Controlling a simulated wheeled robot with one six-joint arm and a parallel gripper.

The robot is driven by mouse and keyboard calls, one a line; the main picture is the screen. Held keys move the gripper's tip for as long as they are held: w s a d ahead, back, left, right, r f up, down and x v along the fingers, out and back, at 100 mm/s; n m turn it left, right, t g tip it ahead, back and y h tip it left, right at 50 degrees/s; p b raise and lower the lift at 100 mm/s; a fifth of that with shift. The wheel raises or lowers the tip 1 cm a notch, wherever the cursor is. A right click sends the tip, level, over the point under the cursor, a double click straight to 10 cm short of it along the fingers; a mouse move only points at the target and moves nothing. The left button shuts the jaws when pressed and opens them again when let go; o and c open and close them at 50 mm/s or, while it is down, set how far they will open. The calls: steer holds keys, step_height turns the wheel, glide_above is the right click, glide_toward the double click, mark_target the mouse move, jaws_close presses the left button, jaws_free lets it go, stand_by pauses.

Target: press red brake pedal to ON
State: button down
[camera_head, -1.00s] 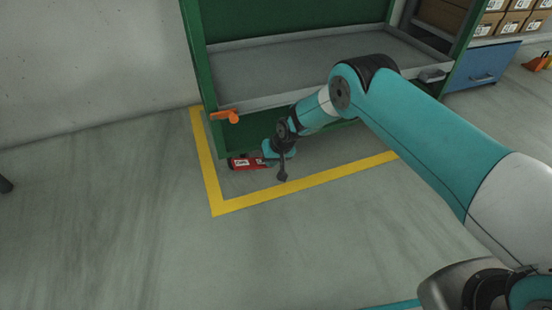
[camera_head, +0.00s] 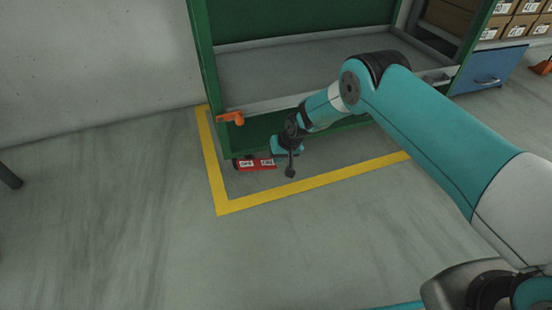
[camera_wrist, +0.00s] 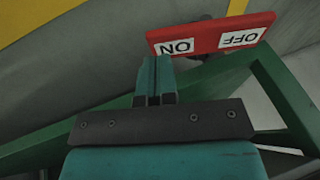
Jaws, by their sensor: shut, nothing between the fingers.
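The red brake pedal (camera_head: 256,165) is low at the foot of the green frame, near the floor. In the wrist view the pedal (camera_wrist: 212,34) shows a white ON label (camera_wrist: 177,47), upside down, at its left end and an OFF label (camera_wrist: 242,38) at its right end. My gripper (camera_head: 275,151) is at the pedal's right end in the head view. In the wrist view my gripper (camera_wrist: 154,75) is shut and empty, its tips just below the ON end. I cannot tell whether they touch the pedal.
The green-framed station (camera_head: 203,60) has a grey shelf above my gripper. An orange handle (camera_head: 231,118) sticks out at its left post. A yellow floor line (camera_head: 300,188) borders the station. A blue cabinet (camera_head: 486,70) stands to the right. The floor in front is clear.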

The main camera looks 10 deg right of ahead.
steer(key=d+p+v, duration=0.1)
steer(key=p+v, duration=0.5)
steer(key=v, duration=0.5)
steer(key=shift+w+d, duration=0.3)
steer(key=shift+d, duration=0.1)
steer(key=shift+f, duration=0.15)
steer(key=s+r+n+p, duration=0.1)
steer(key=s+r, duration=0.3)
steer(key=r, duration=0.6)
steer(key=s+a+r+g+p, duration=0.15)
steer(key=s+r, duration=0.25)
steer(key=r, duration=0.7)
steer(key=s+r+n+p, duration=0.1)
steer(key=s+r+p, duration=0.15)
steer(key=r, duration=0.75)
steer(key=s+d+r+n+p, duration=0.1)
steer(key=s+r, duration=0.4)
steer(key=s, duration=0.4)
steer(key=s+d+r+n+g+p, duration=0.1)
steer(key=s+d+r, duration=0.1)
steer(key=s+r, duration=0.5)
steer(key=s+d+r+n+p, duration=0.1)
steer(key=s+r, duration=0.2)
steer(key=s, duration=0.8)
step_height(320, 180, up, 38)
steer(key=p, duration=3.7)
steer(key=shift+d+y+p, duration=0.15)
steer(key=shift+y+p, duration=0.15)
steer(key=shift+p, duration=0.1)
steer(key=shift+f, duration=0.15)
